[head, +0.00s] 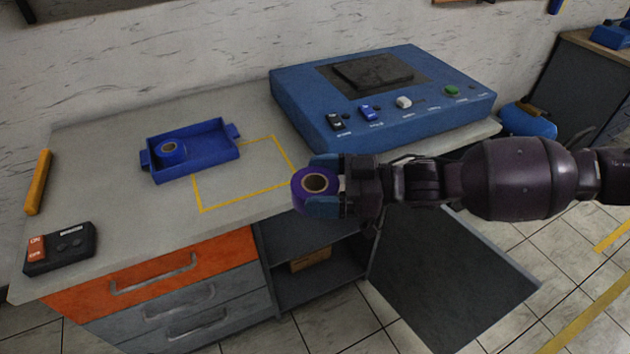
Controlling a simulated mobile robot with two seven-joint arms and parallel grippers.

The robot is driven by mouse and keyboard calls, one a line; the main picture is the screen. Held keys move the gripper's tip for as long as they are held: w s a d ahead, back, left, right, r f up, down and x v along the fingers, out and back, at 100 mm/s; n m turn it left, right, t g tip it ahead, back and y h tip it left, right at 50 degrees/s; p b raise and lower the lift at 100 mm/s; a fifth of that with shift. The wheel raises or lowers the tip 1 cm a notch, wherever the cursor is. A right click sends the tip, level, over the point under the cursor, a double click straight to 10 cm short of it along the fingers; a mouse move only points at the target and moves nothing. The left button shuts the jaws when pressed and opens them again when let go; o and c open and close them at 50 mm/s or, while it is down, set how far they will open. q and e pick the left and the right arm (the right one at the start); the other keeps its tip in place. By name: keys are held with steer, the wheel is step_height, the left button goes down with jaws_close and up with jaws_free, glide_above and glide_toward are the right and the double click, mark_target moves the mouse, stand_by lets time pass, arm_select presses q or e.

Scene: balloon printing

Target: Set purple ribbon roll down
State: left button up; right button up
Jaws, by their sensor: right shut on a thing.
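The purple ribbon roll (304,198), with a tan core, is held in my right gripper (322,188) in the head view. One blue fingertip shows behind the roll and one in front of it. The gripper appears near the table's front edge, just right of a yellow outlined rectangle (247,198) on the tabletop. I cannot tell the roll's height over the table. My left gripper is not in view.
The blue machine (300,108) with switches stands at the back right. A black button box (60,248) and an orange bar (38,182) lie at left. An open cabinet door (450,275) stands below my right arm.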

steer(key=shift+d+n+g, duration=0.3)
steer(key=shift+g, duration=0.3)
steer(key=shift+s, duration=0.1)
steer(key=shift+f, duration=0.1)
